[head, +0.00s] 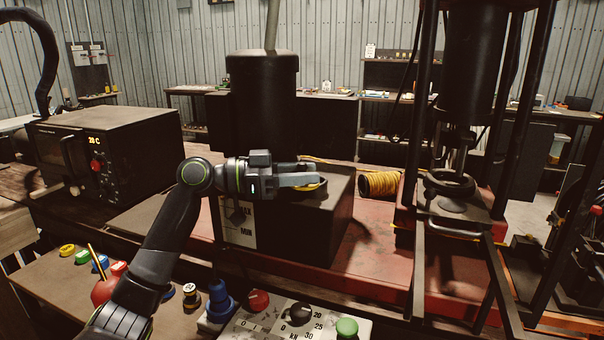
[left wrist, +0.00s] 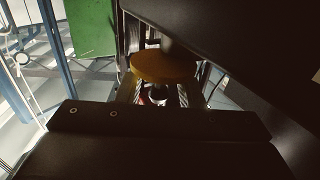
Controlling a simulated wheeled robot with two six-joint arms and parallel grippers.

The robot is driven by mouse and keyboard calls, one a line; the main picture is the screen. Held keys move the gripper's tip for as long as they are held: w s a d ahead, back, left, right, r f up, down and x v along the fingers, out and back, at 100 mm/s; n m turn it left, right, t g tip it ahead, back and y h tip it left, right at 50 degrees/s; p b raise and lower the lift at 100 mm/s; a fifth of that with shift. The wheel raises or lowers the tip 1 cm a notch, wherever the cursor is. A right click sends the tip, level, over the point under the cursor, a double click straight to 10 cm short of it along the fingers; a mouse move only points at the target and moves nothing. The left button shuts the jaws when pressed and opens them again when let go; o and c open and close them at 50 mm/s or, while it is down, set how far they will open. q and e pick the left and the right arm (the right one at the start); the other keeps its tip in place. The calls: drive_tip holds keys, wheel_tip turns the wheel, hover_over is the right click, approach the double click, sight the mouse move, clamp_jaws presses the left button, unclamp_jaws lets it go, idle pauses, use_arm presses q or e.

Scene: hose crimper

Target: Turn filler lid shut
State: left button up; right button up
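The yellow filler lid (head: 323,183) is on top of the black tank of the machine (head: 315,228), partly hidden by my left gripper. My left gripper (head: 305,178) lies level over the tank top, with its fingers at the lid. In the left wrist view the lid (left wrist: 165,66) is an orange-brown disc just beyond the fingers (left wrist: 158,95). The fingers stand apart, but I cannot tell whether they press on the lid. How far the lid is turned cannot be seen. My right gripper is not in view.
A black cylinder (head: 262,100) rises behind the tank. A yellow coil (head: 380,184) lies between tank and press. A control panel (head: 290,320) is in front.

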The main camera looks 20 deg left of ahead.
use_arm(q)
drive_tip(key=shift+s+a+f, duration=0.1)
drive_tip(key=shift+a, duration=0.25)
drive_tip(key=b+v, duration=0.5)
drive_tip(key=v, duration=1.1)
drive_tip(key=shift+s+a, duration=0.2)
drive_tip(key=shift+a, duration=0.1)
